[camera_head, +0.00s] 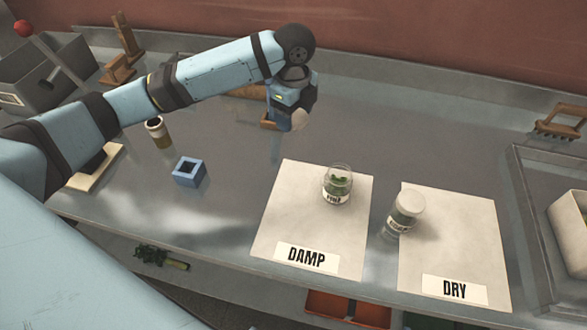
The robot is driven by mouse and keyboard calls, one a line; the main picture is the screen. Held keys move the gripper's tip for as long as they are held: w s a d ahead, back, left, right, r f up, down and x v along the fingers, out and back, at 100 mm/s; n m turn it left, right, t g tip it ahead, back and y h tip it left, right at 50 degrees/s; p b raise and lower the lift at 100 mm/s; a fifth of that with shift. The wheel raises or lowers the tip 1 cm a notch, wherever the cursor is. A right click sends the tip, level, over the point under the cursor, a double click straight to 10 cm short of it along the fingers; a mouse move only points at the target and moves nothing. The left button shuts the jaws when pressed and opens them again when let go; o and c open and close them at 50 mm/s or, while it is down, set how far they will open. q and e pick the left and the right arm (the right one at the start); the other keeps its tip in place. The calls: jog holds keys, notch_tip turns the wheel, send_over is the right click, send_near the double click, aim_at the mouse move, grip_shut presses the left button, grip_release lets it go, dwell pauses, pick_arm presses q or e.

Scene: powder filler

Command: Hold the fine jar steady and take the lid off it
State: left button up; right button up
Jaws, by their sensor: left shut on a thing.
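A clear glass jar (337,187) with green contents stands upright on the DAMP mat (286,218), and no white lid shows on it. The small jar labels are too blurred to read surely. My left gripper (298,119) is above the table, behind and left of the glass jar, apart from both jars. It is shut on a pale round thing (300,120), mostly hidden by the gripper. My right gripper is out of view.
A blue square block with a hole (188,172) and a brown jar with a pale top (158,132) stand at the left. A tray (530,190) is at the right.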

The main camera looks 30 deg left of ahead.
aim_at(293, 174)
pick_arm(q)
jog(key=shift+r+m, duration=0.1)
jog(key=shift+m, duration=0.2)
jog(key=shift+s+f, duration=0.1)
jog(key=shift+f, duration=0.25)
notch_tip(293, 174, down, 19)
jog(key=shift+f+p, duration=0.1)
jog(key=shift+p, duration=0.7)
jog(key=o, duration=1)
jog(key=shift+f, duration=0.15)
notch_tip(293, 174, up, 12)
jog(key=shift+r+b, duration=0.2)
jog(key=shift+b, duration=0.2)
